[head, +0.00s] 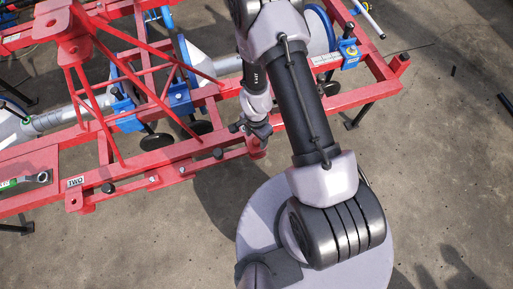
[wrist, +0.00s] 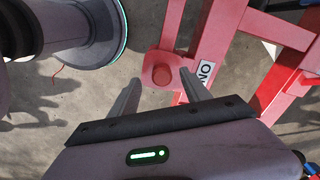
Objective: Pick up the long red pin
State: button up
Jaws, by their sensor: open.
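In the wrist view a round red pin head (wrist: 162,75) sits on a red end plate (wrist: 150,62) of the frame. I see it from above, so its length cannot be told. My gripper (wrist: 160,80) is open, with one finger on either side of the pin head in the picture and nothing held. The height gap to the pin cannot be judged. In the head view my gripper (head: 258,130) is over the front beam's right end; the pin is not clearly visible there.
The red planter frame (head: 140,160) fills the left and middle, with blue clamps (head: 180,97) and black wheels behind. A white label (wrist: 206,73) is beside the pin's plate. A wrench (head: 38,178) lies at far left. The concrete floor (head: 440,180) at right is mostly clear.

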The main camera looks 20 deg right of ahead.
aim_at(256, 140)
notch_tip(256, 140, down, 4)
jog(key=b, duration=0.2)
jog(key=shift+w+r+b, duration=0.1)
jog(key=shift+w+b, duration=0.05)
jog(key=shift+b, duration=0.15)
jog(key=shift+r, duration=0.3)
grip_shut()
jog(key=shift+p, duration=0.3)
